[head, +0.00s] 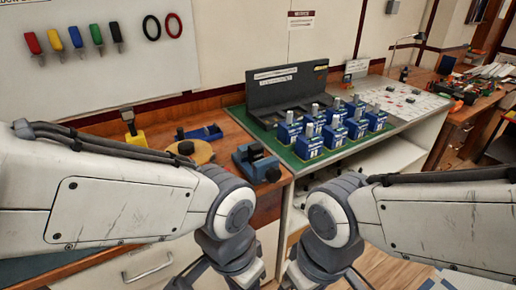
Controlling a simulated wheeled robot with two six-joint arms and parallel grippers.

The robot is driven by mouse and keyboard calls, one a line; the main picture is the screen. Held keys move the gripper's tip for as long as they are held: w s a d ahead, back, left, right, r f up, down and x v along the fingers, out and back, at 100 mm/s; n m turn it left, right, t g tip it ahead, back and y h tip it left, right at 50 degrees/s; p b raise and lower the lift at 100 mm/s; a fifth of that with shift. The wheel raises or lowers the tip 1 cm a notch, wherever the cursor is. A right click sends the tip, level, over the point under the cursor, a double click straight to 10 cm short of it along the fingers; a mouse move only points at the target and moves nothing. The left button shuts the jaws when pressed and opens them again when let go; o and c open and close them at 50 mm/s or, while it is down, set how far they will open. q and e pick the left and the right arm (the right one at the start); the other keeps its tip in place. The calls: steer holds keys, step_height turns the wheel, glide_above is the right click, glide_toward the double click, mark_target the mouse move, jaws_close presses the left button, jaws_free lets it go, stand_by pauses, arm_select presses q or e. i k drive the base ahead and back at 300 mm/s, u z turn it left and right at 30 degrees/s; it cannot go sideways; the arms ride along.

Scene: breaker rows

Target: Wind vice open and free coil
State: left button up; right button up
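A small blue vice (249,166) stands on the wooden bench, just left of the green board. A dark knob or handle end (272,175) shows at its front right. A dark piece sits at the top of its jaws; I cannot tell whether this is the coil or part of the vice. How far apart the jaws are is too small to tell. My two arms come in from left and right and bend down at the bottom middle, in front of the bench and apart from the vice. The fingers of both grippers are out of the frame.
Several blue breaker-like blocks (309,143) stand in rows on a green board (298,165) before a dark panel (287,88). A yellow disc (203,153), a blue tool (208,132) and a yellow block (136,140) sit left of the vice.

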mark_target(256, 150)
steer(key=z, duration=0.45)
steer(key=i, duration=0.8)
steer(key=z, duration=0.3)
